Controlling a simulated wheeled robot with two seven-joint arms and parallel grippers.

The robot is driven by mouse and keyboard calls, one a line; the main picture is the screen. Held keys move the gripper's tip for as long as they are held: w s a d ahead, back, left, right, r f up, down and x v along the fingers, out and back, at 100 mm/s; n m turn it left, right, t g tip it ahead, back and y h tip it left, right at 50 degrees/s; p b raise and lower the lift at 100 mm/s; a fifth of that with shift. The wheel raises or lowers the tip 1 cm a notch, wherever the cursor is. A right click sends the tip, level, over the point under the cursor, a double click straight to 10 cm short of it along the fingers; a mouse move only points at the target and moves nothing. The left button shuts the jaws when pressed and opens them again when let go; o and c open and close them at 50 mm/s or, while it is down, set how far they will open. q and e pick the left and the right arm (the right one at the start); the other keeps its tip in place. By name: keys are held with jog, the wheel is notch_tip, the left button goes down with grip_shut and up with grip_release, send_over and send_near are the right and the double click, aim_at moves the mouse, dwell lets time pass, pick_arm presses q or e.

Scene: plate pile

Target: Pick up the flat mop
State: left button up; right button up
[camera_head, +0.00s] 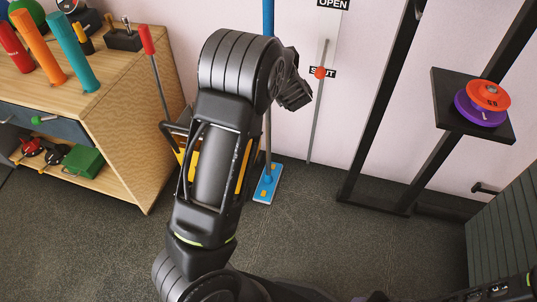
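The flat mop stands upright near the wall. Its blue upper handle (268,16) shows above my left arm, and its flat blue head (267,186) rests on the floor. The middle of its pole is hidden behind my arm; a thin grey lower length shows above the head. My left arm fills the centre, and its dark gripper (294,93) is just right of the pole's line. I see it from the side and cannot make out its finger gap or any contact with the pole. My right gripper is not in view.
A wooden workbench (132,150) with coloured cylinders stands at left, with a red-handled tool (147,40) beside it. A lever (320,73) is on the wall panel. A black rack with a platform (448,115) holding orange and purple discs (488,96) stands at right. Floor is clear between.

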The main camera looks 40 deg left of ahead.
aim_at(265, 8)
pick_arm(q)
grip_shut()
jog(key=shift+r, duration=0.15)
dwell(0.4)
notch_tip(265, 8, up, 10)
jog(key=p, duration=0.3)
jog(key=shift+p, duration=0.3)
dwell(0.3)
